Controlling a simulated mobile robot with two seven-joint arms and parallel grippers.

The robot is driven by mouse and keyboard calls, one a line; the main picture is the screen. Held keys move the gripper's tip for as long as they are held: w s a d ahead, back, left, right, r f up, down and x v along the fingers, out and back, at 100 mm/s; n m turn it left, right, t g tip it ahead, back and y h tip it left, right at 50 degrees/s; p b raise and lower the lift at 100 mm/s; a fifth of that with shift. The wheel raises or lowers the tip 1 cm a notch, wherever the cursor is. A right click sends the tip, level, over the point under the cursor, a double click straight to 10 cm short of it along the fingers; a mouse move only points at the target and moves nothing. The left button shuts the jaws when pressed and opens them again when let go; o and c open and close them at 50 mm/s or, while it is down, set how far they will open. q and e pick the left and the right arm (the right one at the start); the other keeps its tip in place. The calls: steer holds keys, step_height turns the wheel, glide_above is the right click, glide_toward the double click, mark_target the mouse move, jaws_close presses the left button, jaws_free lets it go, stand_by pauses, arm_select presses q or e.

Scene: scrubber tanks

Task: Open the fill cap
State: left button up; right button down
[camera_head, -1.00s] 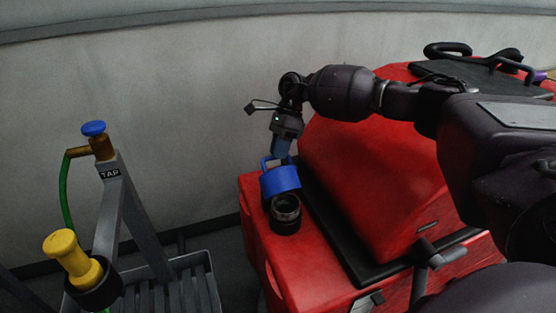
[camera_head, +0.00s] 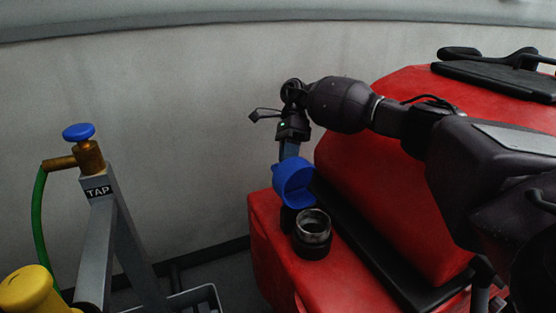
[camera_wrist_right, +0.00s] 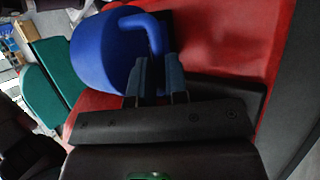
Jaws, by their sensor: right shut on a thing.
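The blue fill cap (camera_head: 295,183) is tilted up on the far side of the black filler neck (camera_head: 312,234), whose round mouth is uncovered. The neck stands on the red scrubber's lower ledge. My right gripper (camera_head: 289,158) reaches down from above and is shut on the cap's handle loop. In the right wrist view the cap (camera_wrist_right: 105,50) shows large, with its handle between the fingers of the gripper (camera_wrist_right: 155,75). The fingers hide part of the handle. My left gripper is not in view.
The red scrubber body (camera_head: 390,180) rises right of the neck. A grey stand (camera_head: 115,230) marked TAP carries a brass tap (camera_head: 88,155) with a blue knob and green hose. A yellow fitting (camera_head: 35,290) is at lower left. A pale wall stands behind.

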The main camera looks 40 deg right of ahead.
steer(key=shift+d+f, duration=0.15)
steer(key=shift+f, duration=0.45)
steer(key=c, duration=1.1)
jaws_free()
steer(key=shift+w+f, duration=0.15)
steer(key=shift+w, duration=0.05)
steer(key=shift+c, duration=0.2)
steer(key=shift+r, duration=0.2)
steer(key=shift+r, duration=0.1)
